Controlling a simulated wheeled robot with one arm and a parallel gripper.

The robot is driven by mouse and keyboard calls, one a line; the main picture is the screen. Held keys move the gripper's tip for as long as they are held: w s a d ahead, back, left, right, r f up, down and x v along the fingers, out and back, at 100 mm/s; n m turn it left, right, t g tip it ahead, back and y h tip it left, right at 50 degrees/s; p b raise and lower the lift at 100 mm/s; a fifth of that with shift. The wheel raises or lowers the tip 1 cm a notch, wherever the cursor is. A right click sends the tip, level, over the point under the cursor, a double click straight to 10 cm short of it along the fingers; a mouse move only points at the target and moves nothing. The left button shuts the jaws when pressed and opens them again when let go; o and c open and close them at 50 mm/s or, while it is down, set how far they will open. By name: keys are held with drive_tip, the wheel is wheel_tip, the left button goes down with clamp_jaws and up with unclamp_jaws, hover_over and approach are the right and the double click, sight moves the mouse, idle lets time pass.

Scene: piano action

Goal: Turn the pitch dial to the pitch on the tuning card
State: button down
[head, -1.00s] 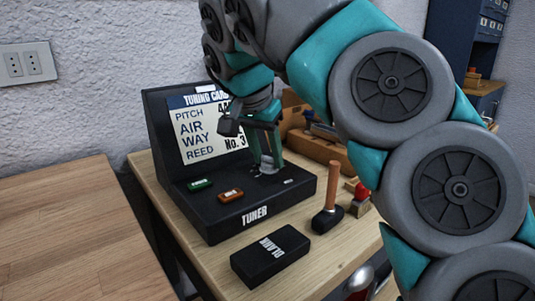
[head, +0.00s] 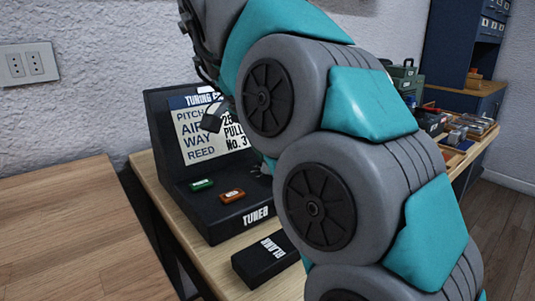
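The black tuner (head: 205,229) stands on the light wooden bench, labelled "TUNER" on its front. On its upright back panel is the tuning card (head: 199,151), with rows for pitch, air, way and reed. "PULL" and "No. 3" are readable; the pitch value is covered by a dark part of my wrist. The tuner's flat top has a green button (head: 201,185) and an orange button (head: 231,196). A small pale detail shows right of them, but the pitch dial cannot be made out behind my arm.
A black block marked "BLANK" (head: 268,258) lies in front of the tuner, partly behind my arm. A bare wooden table (head: 75,230) is at left. Trays of small parts (head: 465,128) and a blue cabinet (head: 462,50) stand at back right.

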drive_tip(key=shift+f, duration=0.1)
idle(0.6)
drive_tip(key=shift+c, duration=2.2)
unclamp_jaws()
drive_tip(key=shift+s+n, duration=0.1)
drive_tip(key=shift+n, duration=0.2)
drive_tip(key=shift+n+t+y, duration=0.3)
drive_tip(key=shift+n+y, duration=0.2)
drive_tip(key=shift+n, duration=0.6)
